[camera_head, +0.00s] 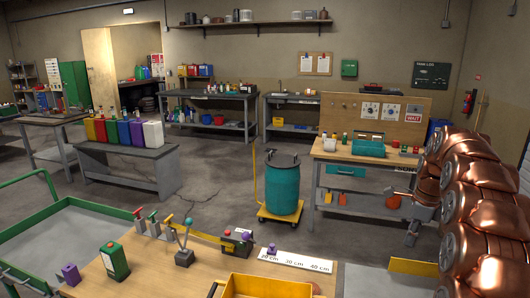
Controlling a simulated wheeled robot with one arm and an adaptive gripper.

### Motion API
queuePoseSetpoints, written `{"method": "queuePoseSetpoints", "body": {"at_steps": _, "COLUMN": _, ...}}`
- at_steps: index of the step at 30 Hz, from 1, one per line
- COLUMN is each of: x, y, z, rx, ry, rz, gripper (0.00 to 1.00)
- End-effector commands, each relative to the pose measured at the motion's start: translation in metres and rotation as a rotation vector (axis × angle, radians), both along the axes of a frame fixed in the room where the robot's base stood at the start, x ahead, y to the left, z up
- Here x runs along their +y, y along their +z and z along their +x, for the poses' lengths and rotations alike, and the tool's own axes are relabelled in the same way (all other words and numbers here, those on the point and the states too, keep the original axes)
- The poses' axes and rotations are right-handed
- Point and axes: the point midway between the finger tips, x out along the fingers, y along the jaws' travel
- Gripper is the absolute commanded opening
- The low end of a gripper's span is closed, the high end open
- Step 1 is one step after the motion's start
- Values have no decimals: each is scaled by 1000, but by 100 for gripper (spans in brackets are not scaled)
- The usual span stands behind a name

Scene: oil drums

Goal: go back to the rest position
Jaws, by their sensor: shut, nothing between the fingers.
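My copper-coloured arm fills the right side of the head view, folded in stacked links. My gripper (409,239) hangs from it, dark and pointing down, in front of the right workbench (345,155). Its fingers are small in the picture and look closed, with nothing seen between them. It is apart from the wooden table (150,270) in the foreground.
A teal drum (282,186) stands on a yellow dolly (281,218) in the middle. The near table bears a green can (114,261), a yellow tray (270,287) and several small tools. A bench with coloured canisters (117,131) stands left.

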Motion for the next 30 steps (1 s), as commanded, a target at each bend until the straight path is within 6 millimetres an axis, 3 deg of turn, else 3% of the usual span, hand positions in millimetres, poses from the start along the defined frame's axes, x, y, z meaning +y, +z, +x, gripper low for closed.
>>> {"method": "queuePoseSetpoints", "body": {"at_steps": 3, "x": 30, "y": 11, "z": -18, "rx": -4, "ry": 155, "rz": -3, "gripper": 0}}
{"method": "queuePoseSetpoints", "body": {"at_steps": 15, "x": 114, "y": 31, "z": -96, "rx": -8, "ry": 685, "rz": -7, "gripper": 0}}
{"method": "queuePoseSetpoints", "body": {"at_steps": 30, "x": 190, "y": 24, "z": -226, "rx": -2, "ry": 1336, "rz": 9, "gripper": 0}}
